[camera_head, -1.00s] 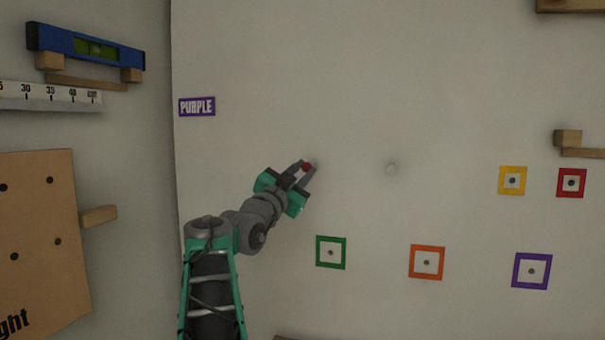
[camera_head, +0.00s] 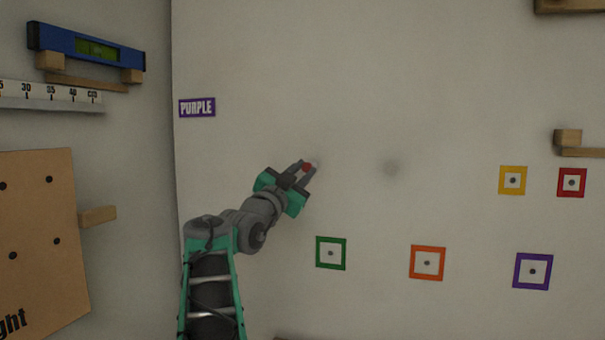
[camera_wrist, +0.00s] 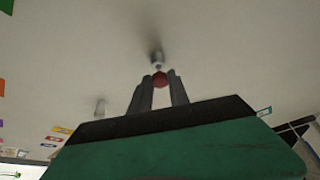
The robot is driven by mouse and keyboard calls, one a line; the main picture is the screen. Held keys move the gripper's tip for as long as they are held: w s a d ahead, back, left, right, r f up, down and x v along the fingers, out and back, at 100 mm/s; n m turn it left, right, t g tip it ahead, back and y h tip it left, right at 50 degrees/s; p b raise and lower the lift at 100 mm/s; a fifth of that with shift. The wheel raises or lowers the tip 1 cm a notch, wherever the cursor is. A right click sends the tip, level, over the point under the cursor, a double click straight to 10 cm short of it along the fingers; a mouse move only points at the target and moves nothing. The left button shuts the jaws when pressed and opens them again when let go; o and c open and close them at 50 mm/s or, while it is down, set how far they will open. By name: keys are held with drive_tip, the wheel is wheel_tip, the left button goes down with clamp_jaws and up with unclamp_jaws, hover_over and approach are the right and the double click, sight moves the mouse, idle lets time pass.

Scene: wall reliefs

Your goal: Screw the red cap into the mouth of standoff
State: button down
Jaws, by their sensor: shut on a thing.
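The red cap (camera_head: 306,167) is between the fingertips of my gripper (camera_head: 308,166), close to the wall. In the wrist view the fingers are shut on the cap (camera_wrist: 160,79), which lines up with a pale standoff (camera_wrist: 157,60) on the wall. The cap appears to be at the standoff's mouth, but I cannot tell whether it is in the thread. In the head view the standoff is mostly hidden by my fingers.
A second pale standoff (camera_wrist: 100,106) is on the wall nearby. Coloured square frames, such as green (camera_head: 331,253) and orange (camera_head: 427,263), are on the wall at right and below. A PURPLE label (camera_head: 197,107) is at upper left, and a wood block (camera_head: 98,216) juts out at left.

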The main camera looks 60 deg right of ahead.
drive_tip(key=shift+w+d, duration=0.1)
drive_tip(key=shift+d, duration=0.4)
idle(0.4)
drive_tip(key=shift+d, duration=0.25)
drive_tip(key=c, duration=1.2)
unclamp_jaws()
drive_tip(key=shift+o, duration=0.2)
drive_tip(key=b+v, duration=0.3)
drive_tip(key=v, duration=0.4)
drive_tip(key=shift+a+f, duration=0.2)
drive_tip(key=shift+a, duration=0.15)
drive_tip(key=shift+c, duration=0.5)
